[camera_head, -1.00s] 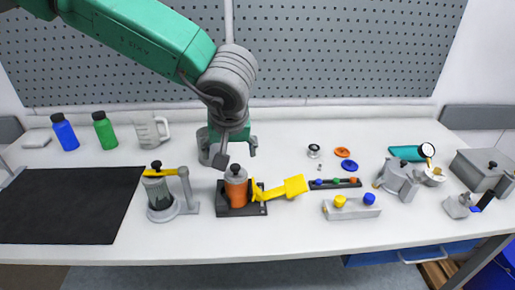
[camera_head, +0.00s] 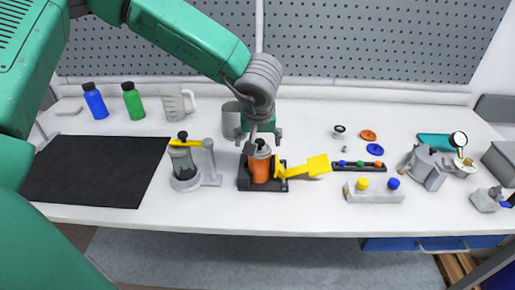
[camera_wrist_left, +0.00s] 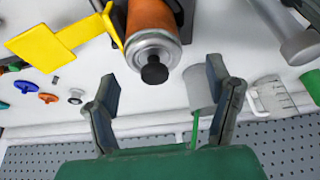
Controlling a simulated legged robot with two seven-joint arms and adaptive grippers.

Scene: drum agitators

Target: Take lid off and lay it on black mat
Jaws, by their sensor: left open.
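An orange canister (camera_head: 260,169) stands upright in a black base, with a grey metal lid (camera_head: 262,151) and black knob on top. In the left wrist view the lid (camera_wrist_left: 153,50) and its knob (camera_wrist_left: 154,73) show large, just beyond the fingers. My left gripper (camera_head: 264,141) is open and empty at the knob, seemingly just behind the lid; contact cannot be told. Its open fingers (camera_wrist_left: 163,88) also show in the left wrist view. The black mat (camera_head: 95,170) lies bare at the left of the table. My right gripper does not show.
A yellow lever (camera_head: 305,168) sticks out right of the canister. A clear jar (camera_head: 184,165) with a yellow arm stands between mat and canister. A grey cylinder (camera_head: 231,120) is behind. Blue and green bottles (camera_head: 95,101) and a measuring jug (camera_head: 177,103) stand behind the mat.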

